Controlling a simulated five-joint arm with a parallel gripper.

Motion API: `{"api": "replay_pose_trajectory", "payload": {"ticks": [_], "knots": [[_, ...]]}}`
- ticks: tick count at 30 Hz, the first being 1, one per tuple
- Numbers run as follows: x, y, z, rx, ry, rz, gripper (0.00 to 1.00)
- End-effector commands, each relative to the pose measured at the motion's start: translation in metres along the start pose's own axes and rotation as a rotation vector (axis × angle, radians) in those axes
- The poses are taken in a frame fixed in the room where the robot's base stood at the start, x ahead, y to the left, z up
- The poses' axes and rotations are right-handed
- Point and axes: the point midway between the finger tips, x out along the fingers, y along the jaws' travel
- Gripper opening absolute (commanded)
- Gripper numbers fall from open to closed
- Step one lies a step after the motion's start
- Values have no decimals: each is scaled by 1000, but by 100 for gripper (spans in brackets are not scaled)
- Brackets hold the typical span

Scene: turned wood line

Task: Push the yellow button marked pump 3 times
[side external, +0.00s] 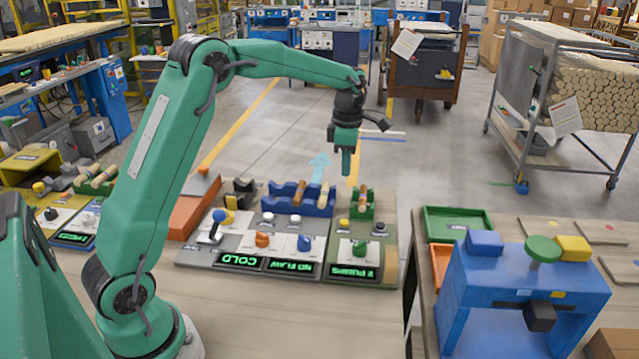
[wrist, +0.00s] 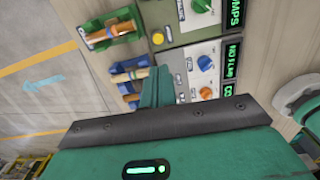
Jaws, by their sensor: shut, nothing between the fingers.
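The yellow button (side external: 344,223) sits on the green-grey section of the central control panel, left of a black knob. It also shows in the wrist view (wrist: 158,39), near the green dial. Its label is too small to read. The small display (side external: 353,271) on that section ends in "PUMPS"; its first character is unclear. My gripper (side external: 346,172) is shut and empty, pointing down in the air above the rear of the panel, apart from the button. In the wrist view the shut fingers (wrist: 155,75) appear below the button in the picture.
A green holder with wooden pieces (side external: 361,203) and a blue holder (side external: 300,197) stand behind the buttons. The panel's middle section has white buttons, an orange knob (side external: 262,240) and a blue knob (side external: 305,243).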

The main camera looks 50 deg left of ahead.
Motion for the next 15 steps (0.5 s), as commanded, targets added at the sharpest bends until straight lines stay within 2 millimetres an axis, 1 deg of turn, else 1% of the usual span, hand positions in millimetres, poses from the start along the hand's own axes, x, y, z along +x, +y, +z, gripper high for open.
{"api": "replay_pose_trajectory", "payload": {"ticks": [4,15], "knots": [[5,4,1,-35,4,-6,0],[5,4,1,-38,4,-6,0]]}}
